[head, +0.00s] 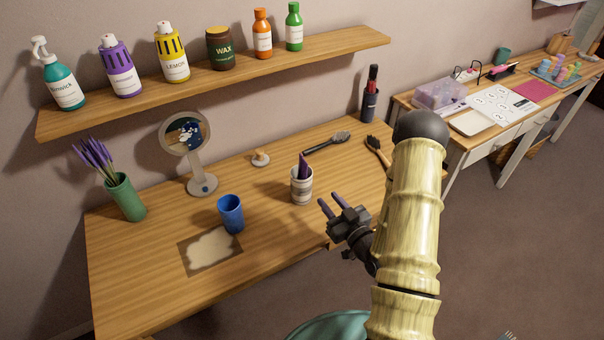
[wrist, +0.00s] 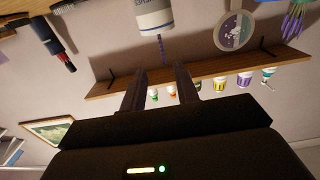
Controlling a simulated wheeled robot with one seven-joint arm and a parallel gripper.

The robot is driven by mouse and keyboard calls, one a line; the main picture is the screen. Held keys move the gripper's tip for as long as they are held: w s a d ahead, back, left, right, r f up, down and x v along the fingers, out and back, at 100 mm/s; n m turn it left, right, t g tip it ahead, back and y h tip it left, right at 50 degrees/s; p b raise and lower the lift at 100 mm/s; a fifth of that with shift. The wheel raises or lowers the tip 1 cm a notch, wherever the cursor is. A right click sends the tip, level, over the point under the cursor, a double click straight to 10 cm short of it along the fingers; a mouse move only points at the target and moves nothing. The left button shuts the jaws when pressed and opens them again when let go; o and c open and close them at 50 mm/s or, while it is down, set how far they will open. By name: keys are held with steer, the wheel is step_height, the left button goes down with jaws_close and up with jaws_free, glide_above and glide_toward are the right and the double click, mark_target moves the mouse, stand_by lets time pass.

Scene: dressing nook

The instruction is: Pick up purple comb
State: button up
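The purple comb (head: 304,167) stands in a white cup (head: 301,189) with dark bands, on the wooden table. Its lower part is hidden inside the cup. In the wrist view, which is upside down, the comb (wrist: 161,48) points down from the cup (wrist: 155,17) at the top. My gripper (head: 332,203) is in front of the cup and to its right, apart from it. Its two fingers (wrist: 160,72) are spread with nothing between them. In the wrist view the comb lines up with the gap between the fingertips.
A blue cup (head: 231,213) stands left of the white cup. A black hairbrush (head: 327,144) and another brush (head: 378,150) lie behind and to the right. A round mirror (head: 187,135) stands at the back. A shelf (head: 230,79) of bottles hangs above the table.

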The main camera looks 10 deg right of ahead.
steer(key=shift+w+f+b, duration=0.1)
steer(key=shift+f+b, duration=0.05)
steer(key=shift+b, duration=0.2)
steer(key=w+b, duration=0.1)
steer(key=b, duration=0.2)
steer(key=shift+w+a+b, duration=0.1)
steer(key=shift+w+b, duration=0.1)
steer(key=shift+b, duration=0.85)
steer(key=b, duration=0.5)
steer(key=shift+w+a+b, duration=0.25)
steer(key=shift+w+b, duration=0.1)
steer(key=x, duration=0.9)
steer(key=shift+w, duration=0.3)
steer(key=shift+a, duration=0.15)
